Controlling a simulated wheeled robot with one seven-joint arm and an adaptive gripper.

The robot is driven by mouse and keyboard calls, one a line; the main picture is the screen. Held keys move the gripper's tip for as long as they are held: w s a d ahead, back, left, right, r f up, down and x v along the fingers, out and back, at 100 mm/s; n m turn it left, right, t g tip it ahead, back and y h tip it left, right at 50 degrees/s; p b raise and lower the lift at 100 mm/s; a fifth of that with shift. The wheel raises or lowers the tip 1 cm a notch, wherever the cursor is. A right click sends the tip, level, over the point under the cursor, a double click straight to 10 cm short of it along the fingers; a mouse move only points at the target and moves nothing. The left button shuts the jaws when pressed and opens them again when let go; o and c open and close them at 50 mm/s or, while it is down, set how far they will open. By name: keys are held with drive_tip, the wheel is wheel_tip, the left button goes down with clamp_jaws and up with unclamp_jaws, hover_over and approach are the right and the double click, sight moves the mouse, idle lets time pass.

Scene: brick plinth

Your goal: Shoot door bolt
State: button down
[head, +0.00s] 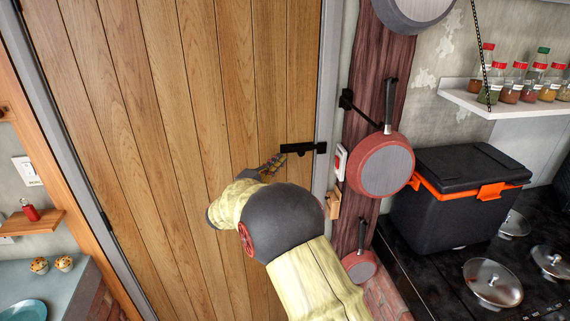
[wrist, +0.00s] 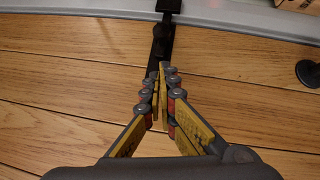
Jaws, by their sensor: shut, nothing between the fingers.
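The black door bolt (head: 299,148) is mounted on the wooden plank door (head: 170,110), near its right edge. Its black metal runs right to the grey door frame (head: 328,75). In the wrist view the bolt (wrist: 162,42) runs up from the fingertips, and black metal continues onto the frame. My gripper (head: 279,160) is just left of and below the bolt in the head view. In the wrist view my gripper (wrist: 163,70) has its fingertips together at the bolt's near end, overlapping it in the picture. Contact cannot be told. The fingers hide part of the bolt.
A red pan (head: 383,165) hangs on a dark wooden post right of the door, close to my arm. A black box with orange latches (head: 455,200) stands on the counter at right. A round black knob (wrist: 309,72) is on the door at right in the wrist view.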

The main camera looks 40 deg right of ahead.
drive_tip(key=p+v, duration=0.1)
drive_tip(key=v, duration=0.9)
drive_tip(key=shift+a, duration=0.1)
